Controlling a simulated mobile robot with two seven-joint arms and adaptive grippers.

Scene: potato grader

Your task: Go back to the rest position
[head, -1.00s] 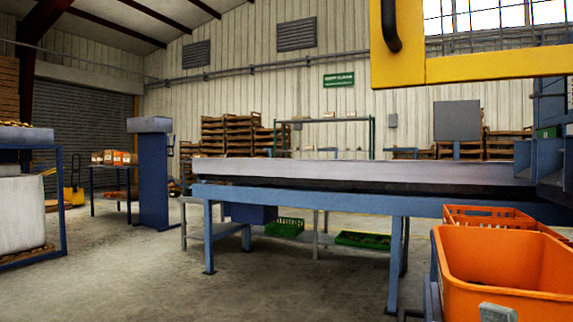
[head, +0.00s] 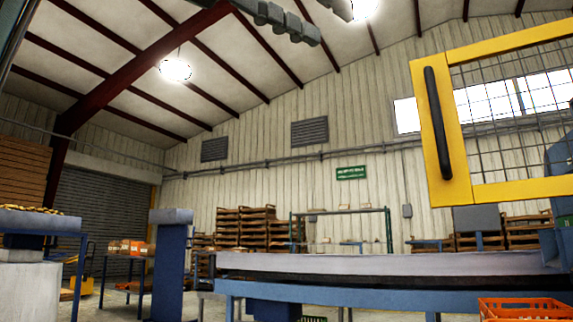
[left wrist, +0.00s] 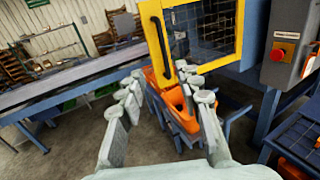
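My left gripper (head: 335,27) shows at the very top of the head view, only its grey fingers in the frame. In the left wrist view the same gripper (left wrist: 160,82) has its two fingers well apart, with nothing held between them. Beyond the fingers is the yellow mesh door (left wrist: 238,52) with its black handle (left wrist: 161,38), apart from the gripper. In the head view the door (head: 437,130) and handle (head: 437,122) are at the right. My right gripper is in neither view.
A long conveyor table (head: 390,264) crosses the lower right, with an orange crate (head: 525,308) at its near side. A blue pillar (head: 169,265) stands left. The wrist view shows an orange bin (left wrist: 176,101) beyond the fingers and a red button (left wrist: 278,55) at right.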

